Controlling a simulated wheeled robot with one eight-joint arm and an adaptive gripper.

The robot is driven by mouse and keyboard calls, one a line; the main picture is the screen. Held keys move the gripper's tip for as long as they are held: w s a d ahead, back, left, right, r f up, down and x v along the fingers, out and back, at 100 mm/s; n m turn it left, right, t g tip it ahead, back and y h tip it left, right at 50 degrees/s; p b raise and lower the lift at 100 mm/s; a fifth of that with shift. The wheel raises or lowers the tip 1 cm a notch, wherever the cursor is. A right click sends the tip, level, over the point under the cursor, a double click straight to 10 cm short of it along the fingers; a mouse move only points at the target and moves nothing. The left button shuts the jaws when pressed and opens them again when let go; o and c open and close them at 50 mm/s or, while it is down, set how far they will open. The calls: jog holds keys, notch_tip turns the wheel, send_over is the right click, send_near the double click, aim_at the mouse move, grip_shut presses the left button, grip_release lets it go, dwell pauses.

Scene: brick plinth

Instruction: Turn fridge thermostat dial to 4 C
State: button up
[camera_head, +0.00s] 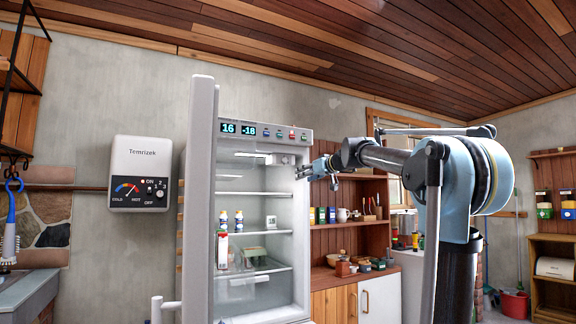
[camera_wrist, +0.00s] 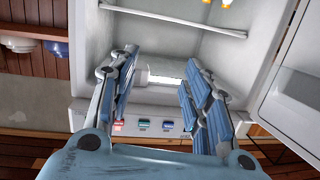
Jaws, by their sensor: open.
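The white fridge (camera_head: 301,250) stands with its door (camera_head: 201,200) open toward the left. Its top panel shows a display (camera_head: 238,129) reading 16 and -18, beside several small coloured buttons. A small white housing (camera_head: 279,159) sits inside near the fridge's upper right; I cannot make out a dial mark or number on it. My gripper (camera_head: 304,171) is open and empty, pointing left at the fridge opening near that housing. In the wrist view, the gripper (camera_wrist: 160,58) has its blue fingers spread, with a pale housing (camera_wrist: 166,78) visible between them and the button panel below.
Shelves inside the fridge hold bottles (camera_head: 231,220) and a carton (camera_head: 223,250). A Temrizek wall box (camera_head: 141,174) with a cold-to-hot gauge hangs left of the fridge. A wooden cabinet (camera_head: 349,198) with jars stands close on the right. The wrist view shows a wire shelf (camera_wrist: 172,17).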

jog(key=w+r+t, duration=0.2)
jog(key=w+r, duration=0.6)
jog(key=r, duration=0.1)
send_near(286, 160)
jog(key=shift+m+t+h, duration=0.3)
jog(key=shift+m+t, duration=0.1)
jog(key=x, duration=0.8)
jog(key=shift+a+f, duration=0.2)
jog(key=shift+a, duration=0.2)
grip_shut()
